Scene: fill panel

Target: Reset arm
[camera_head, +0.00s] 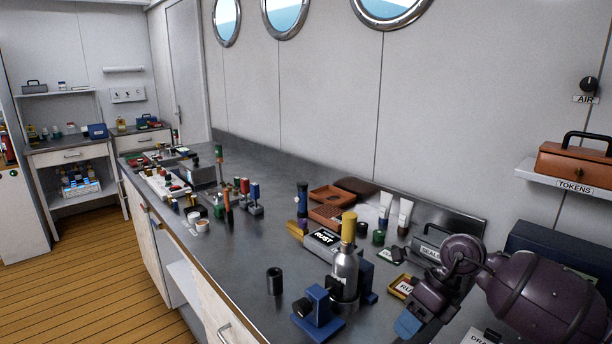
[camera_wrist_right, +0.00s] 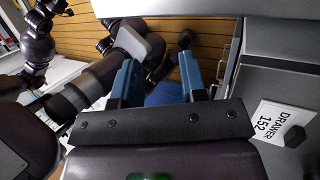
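My right arm comes in from the right in the head view. Its gripper (camera_head: 408,325) is over the front right part of the steel counter (camera_head: 250,290), with blue fingertips pointing down. In the right wrist view the two blue fingers (camera_wrist_right: 160,78) are apart, and I see nothing held between them. A blue surface and the wooden floor show beyond the gap. My left gripper cannot be made out in either view.
A grey bottle with a yellow top (camera_head: 345,265) stands at a blue fixture (camera_head: 318,312), left of my right gripper. A dark cup (camera_head: 274,281) stands nearby. A shelf holds a brown case (camera_head: 575,162). A drawer label (camera_wrist_right: 277,125) shows close to my right wrist.

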